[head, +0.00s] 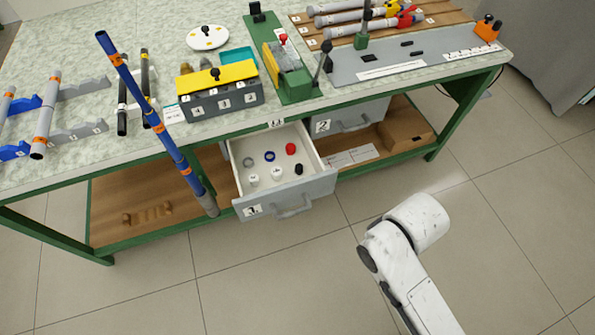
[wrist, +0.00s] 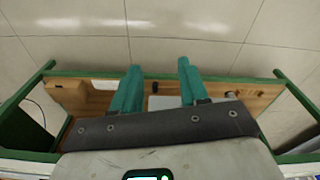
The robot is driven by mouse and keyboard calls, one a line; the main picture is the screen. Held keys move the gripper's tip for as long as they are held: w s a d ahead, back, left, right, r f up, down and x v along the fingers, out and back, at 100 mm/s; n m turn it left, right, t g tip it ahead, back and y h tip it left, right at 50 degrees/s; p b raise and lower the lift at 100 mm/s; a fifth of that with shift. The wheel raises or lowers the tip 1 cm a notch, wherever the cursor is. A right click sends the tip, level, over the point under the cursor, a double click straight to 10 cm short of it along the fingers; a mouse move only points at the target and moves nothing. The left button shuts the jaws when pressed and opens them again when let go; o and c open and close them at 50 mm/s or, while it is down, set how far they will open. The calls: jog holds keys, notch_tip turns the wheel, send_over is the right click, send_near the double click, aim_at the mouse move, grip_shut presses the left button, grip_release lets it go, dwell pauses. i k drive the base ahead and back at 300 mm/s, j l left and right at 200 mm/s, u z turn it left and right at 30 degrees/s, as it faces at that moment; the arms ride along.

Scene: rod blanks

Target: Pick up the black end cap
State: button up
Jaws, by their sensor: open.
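The black end cap (head: 299,169) lies in the open drawer (head: 324,178) at its front right, in the head view. I cannot make it out in the wrist view. My gripper (wrist: 159,72) shows in the wrist view with two teal fingers spread apart and nothing between them. In the head view my white arm is at the lower right, well apart from the drawer, and the fingers are hidden.
A red cap (head: 291,149), a blue ring (head: 270,156), a grey ring (head: 248,162) and white caps (head: 277,173) share the drawer. A long blue rod (head: 150,112) leans at its left. A closed drawer (head: 348,122) is at its right. Floor in front is clear.

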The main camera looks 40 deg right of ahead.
aim_at(299, 166)
jog(key=i+j+z, duration=0.45)
jog(key=j, duration=0.15)
jog(key=j+z, duration=0.2)
jog(key=i+j+z, duration=0.1)
jog(key=j+z, duration=0.15)
jog(key=j, duration=0.25)
jog(key=i+j+z, duration=0.2)
jog(key=j, duration=0.15)
jog(key=k, duration=0.1)
